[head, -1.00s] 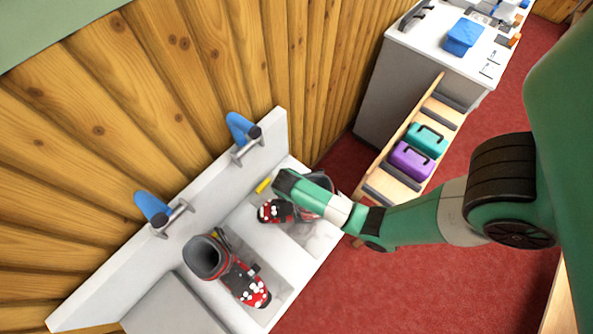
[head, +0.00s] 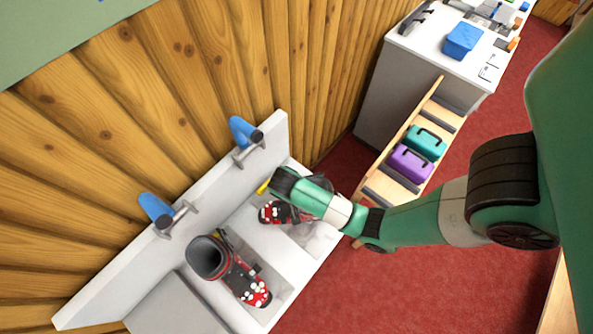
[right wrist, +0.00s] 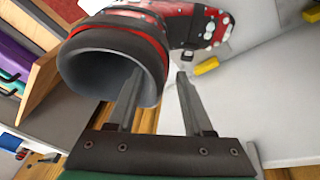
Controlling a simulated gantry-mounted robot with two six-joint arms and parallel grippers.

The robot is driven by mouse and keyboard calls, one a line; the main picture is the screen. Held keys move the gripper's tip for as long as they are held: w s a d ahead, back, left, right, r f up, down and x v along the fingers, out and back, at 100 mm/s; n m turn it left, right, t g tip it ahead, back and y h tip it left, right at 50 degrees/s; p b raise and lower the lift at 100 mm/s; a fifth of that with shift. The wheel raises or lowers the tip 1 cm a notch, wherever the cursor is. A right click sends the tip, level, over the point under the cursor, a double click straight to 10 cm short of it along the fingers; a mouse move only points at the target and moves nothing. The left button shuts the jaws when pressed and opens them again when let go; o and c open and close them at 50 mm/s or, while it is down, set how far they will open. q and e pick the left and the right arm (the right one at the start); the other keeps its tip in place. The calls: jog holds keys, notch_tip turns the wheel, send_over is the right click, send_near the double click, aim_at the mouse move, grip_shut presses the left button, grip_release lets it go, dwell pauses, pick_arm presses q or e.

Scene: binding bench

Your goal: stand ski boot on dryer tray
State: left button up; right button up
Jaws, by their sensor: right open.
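One ski boot (head: 281,213), red and black with white spots, is on the far part of the white tray (head: 262,237), partly hidden by my right arm. In the right wrist view its wide grey cuff (right wrist: 108,64) opens toward the camera. My right gripper (right wrist: 158,73) is open. One finger overlaps the cuff opening and the other is outside its edge; I cannot tell whether either touches. In the head view the fingers are hidden behind my wrist. A matching ski boot (head: 233,272) stands on the near part of the tray. My left gripper is not in view.
Blue hooks (head: 156,208) with metal bars stick out of the white back panel. A yellow piece (head: 264,186) lies by the far boot. A wooden rack (head: 385,187) with teal (head: 426,141) and purple (head: 410,163) cases stands to the right. Red floor is open in front.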

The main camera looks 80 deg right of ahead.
pick_arm(q)
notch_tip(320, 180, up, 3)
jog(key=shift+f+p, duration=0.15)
jog(key=shift+p, duration=0.95)
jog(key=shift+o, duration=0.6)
pick_arm(e)
jog(key=v, duration=0.6)
jog(key=shift+r, duration=0.2)
